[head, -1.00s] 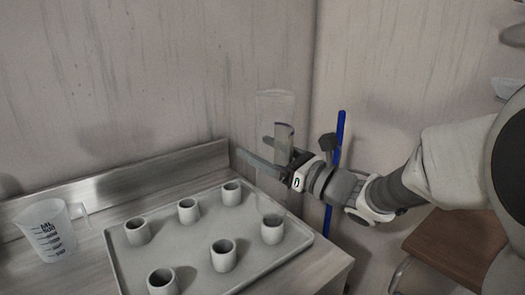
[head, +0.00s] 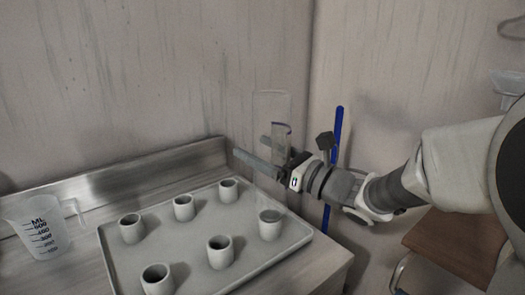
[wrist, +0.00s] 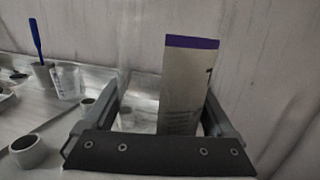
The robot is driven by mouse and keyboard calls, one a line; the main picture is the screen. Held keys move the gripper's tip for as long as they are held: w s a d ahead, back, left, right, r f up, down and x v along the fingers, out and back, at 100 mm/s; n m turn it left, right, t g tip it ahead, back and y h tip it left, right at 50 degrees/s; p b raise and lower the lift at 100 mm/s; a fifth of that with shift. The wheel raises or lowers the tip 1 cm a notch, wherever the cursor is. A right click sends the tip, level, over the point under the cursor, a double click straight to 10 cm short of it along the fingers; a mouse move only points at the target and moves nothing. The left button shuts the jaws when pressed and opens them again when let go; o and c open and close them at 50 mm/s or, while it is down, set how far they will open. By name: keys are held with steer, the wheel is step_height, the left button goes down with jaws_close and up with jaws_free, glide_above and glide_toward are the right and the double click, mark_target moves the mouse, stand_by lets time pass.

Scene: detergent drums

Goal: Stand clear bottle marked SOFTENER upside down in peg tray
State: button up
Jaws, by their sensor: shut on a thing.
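The clear bottle (head: 271,106) is held above the back right corner of the peg tray (head: 185,262), wide end up. Its faint lower part reaches down close to the right-hand peg (head: 270,226); I cannot tell whether it touches. Its label with a purple top band shows in the wrist view (wrist: 184,90); the word on it is not readable. My gripper (head: 250,148) is shut around the bottle from the right side; both fingers also show in the wrist view (wrist: 162,102). The tray's several grey hollow pegs look empty otherwise.
A clear measuring beaker (head: 40,228) stands left of the tray. A wall and metal upstand (head: 130,178) run behind the counter. A blue upright rod (head: 339,130) is behind my gripper. A brown stool (head: 455,250) is at the right.

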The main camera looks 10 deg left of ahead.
steer(key=o, duration=1)
